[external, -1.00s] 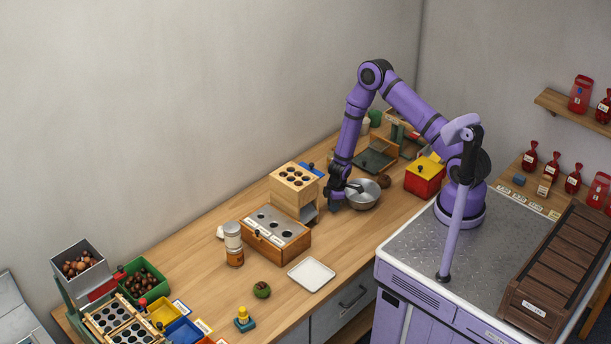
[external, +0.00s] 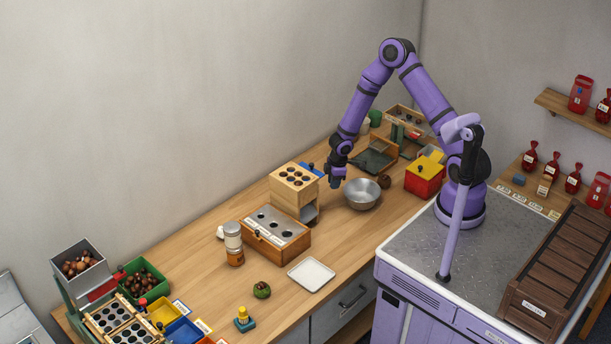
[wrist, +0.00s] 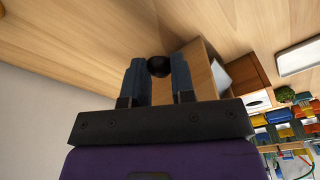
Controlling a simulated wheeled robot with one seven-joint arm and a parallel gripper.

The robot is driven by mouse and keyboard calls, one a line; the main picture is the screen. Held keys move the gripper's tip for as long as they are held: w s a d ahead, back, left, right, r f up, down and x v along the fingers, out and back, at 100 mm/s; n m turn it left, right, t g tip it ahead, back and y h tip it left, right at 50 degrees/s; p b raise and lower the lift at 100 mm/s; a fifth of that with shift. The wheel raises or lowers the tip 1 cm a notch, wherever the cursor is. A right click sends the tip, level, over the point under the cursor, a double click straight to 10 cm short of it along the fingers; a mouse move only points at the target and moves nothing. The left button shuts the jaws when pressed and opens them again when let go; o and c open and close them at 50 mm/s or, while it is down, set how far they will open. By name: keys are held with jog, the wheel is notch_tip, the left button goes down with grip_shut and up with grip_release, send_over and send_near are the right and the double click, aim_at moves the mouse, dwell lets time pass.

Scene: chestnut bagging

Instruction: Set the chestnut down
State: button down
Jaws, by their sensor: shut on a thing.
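A small dark brown chestnut (wrist: 158,66) shows between the two blue fingertips of my gripper (wrist: 159,74) in the wrist view. The gripper is shut on it. In the external view my gripper (external: 336,182) hangs above the table, between the steel bowl (external: 362,194) and the wooden block with holes (external: 293,183). The chestnut is too small or hidden to make out in the gripper there.
A wooden box with a metal top (external: 275,235) stands left of the gripper. A white tray (external: 311,274) lies at the table's front edge.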

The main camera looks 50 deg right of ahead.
notch_tip(320, 180, up, 7)
jog(key=shift+f, duration=0.1)
notch_tip(320, 180, up, 11)
jog(key=w+a+f+n+g, duration=0.1)
jog(key=w+a+n, duration=0.8)
jog(key=w+a, duration=0.65)
jog(key=w+a+n+g, duration=0.15)
jog(key=a+n, duration=0.25)
jog(key=a, duration=0.4)
jog(key=w+a+n+t, duration=0.1)
jog(key=w+a+n, duration=0.2)
jog(key=a+n, duration=0.35)
jog(key=shift+m+g, duration=0.25)
jog(key=shift+m, duration=0.5)
jog(key=f, duration=0.9)
jog(key=a+f, duration=0.1)
jog(key=f, duration=1.8)
jog(key=shift+w+a+f, duration=0.15)
jog(key=shift+a, duration=0.15)
